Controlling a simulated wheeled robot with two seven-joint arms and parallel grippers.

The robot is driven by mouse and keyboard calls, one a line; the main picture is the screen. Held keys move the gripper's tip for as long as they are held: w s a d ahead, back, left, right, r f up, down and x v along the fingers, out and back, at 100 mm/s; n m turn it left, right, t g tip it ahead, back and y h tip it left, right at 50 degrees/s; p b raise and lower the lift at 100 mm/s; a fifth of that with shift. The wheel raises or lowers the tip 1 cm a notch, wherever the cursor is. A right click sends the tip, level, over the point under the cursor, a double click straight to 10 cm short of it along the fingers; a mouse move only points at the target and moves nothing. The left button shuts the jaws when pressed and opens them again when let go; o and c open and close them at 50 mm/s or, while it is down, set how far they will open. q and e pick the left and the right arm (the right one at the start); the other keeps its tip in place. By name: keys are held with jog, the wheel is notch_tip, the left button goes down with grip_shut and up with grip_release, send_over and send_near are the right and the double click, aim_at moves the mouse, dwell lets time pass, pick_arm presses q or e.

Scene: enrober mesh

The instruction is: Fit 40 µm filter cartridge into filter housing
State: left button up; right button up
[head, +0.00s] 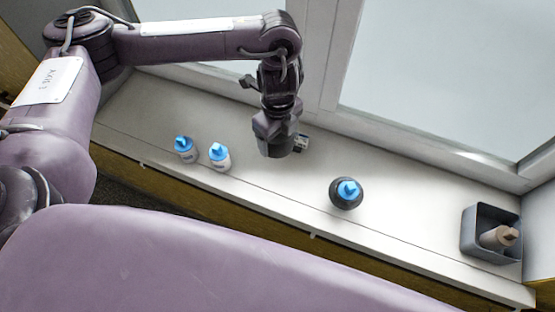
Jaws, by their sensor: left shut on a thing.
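A dark round housing (336,202) stands on the white sill, and a blue-topped cartridge (348,189) shows in its mouth. I cannot tell how deep it sits. Two white cartridges with blue tops, one on the left (186,150) and one to its right (220,158), stand upright on the sill, apart from each other. My left gripper (276,146) points down over the sill, between these two and the housing. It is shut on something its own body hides. A small dark and white piece (300,143) shows beside it; I cannot tell what it is. My right gripper is out of view.
A grey bin (468,232) at the right end of the sill holds a brown piece (498,237) lying tilted. The window frame (322,60) rises behind the sill (400,222). The sill is clear between the housing and the bin.

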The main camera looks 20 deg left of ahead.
pick_arm(q)
jog(key=b, duration=0.2)
send_over(276, 168)
notch_tip(276, 168, down, 8)
jog(key=shift+s+f, duration=0.1)
jog(key=shift+s, duration=0.05)
jog(key=shift+f+p, duration=0.25)
jog(key=shift+p, duration=0.1)
notch_tip(276, 168, down, 4)
jog(key=shift+f, duration=0.25)
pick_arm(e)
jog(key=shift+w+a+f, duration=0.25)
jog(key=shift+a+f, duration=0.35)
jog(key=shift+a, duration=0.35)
pick_arm(q)
jog(key=shift+f, duration=0.15)
jog(key=o, duration=1)
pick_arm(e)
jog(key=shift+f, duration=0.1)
